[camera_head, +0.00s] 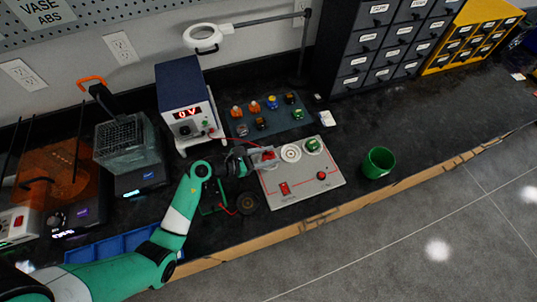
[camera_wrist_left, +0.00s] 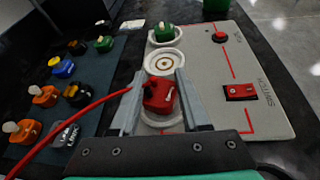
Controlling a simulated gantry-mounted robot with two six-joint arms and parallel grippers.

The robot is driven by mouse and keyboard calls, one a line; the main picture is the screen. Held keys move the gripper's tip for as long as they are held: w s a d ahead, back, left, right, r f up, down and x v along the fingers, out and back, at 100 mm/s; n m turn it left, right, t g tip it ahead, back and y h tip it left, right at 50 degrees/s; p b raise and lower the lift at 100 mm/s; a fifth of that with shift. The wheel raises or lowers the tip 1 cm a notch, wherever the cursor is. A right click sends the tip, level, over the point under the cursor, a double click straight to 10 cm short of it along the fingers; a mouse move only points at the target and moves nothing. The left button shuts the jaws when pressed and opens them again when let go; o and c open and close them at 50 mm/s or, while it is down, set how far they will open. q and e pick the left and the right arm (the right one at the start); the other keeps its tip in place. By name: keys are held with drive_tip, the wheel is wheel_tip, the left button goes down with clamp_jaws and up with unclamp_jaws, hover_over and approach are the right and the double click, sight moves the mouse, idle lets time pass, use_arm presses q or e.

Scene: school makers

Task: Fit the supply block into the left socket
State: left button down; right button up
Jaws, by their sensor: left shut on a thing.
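The supply block is a red block (camera_wrist_left: 160,96) with a red lead. My left gripper (camera_wrist_left: 158,98) is shut on it, one grey finger on each side. In the head view my left gripper (camera_head: 263,157) reaches over the left end of the grey board (camera_head: 300,184), with the red block (camera_head: 268,155) at its tip. The block is over the pale ring of the left socket (camera_wrist_left: 160,125), mostly hidden by block and fingers; I cannot tell whether it is seated. The middle socket (camera_wrist_left: 163,62) is empty. A green block (camera_wrist_left: 165,33) sits in the far socket. My right gripper is out of view.
The red lead (camera_wrist_left: 80,125) runs toward the blue power supply (camera_head: 187,105), which reads 0 V. A dark mat (camera_head: 265,128) with several coloured blocks lies behind the board. A green cup (camera_head: 378,162) stands to its right. The board carries a red switch (camera_wrist_left: 240,92).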

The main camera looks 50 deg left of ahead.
use_arm(q)
drive_tip(key=shift+p, duration=0.5)
idle(0.5)
drive_tip(key=shift+f+b, duration=0.5)
drive_tip(key=shift+f, duration=0.15)
drive_tip(key=c, duration=0.7)
unclamp_jaws()
drive_tip(key=shift+r, duration=0.1)
